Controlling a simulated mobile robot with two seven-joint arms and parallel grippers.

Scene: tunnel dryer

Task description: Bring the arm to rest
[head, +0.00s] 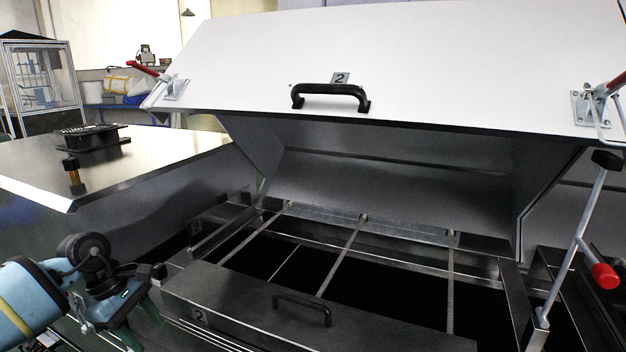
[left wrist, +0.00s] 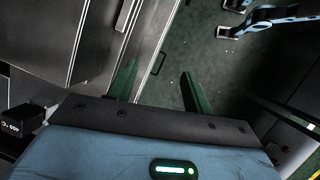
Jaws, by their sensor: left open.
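My left arm comes in at the lower left of the head view. Its gripper (head: 138,325) is beside the dryer's front left corner, pointing down. In the left wrist view the two green fingers (left wrist: 160,88) stand apart with only the dark floor between them, so the gripper is open and empty. The metal side of the dryer (left wrist: 84,40) is close to the left finger. My right gripper is in neither view.
The dryer's white lid (head: 430,60), labelled 2 with a black handle (head: 330,97), is raised over dark open bays. A front panel (head: 240,295) has another handle. A red-tipped lever (head: 604,275) stands at right. A black tray (head: 92,140) lies on the left metal top.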

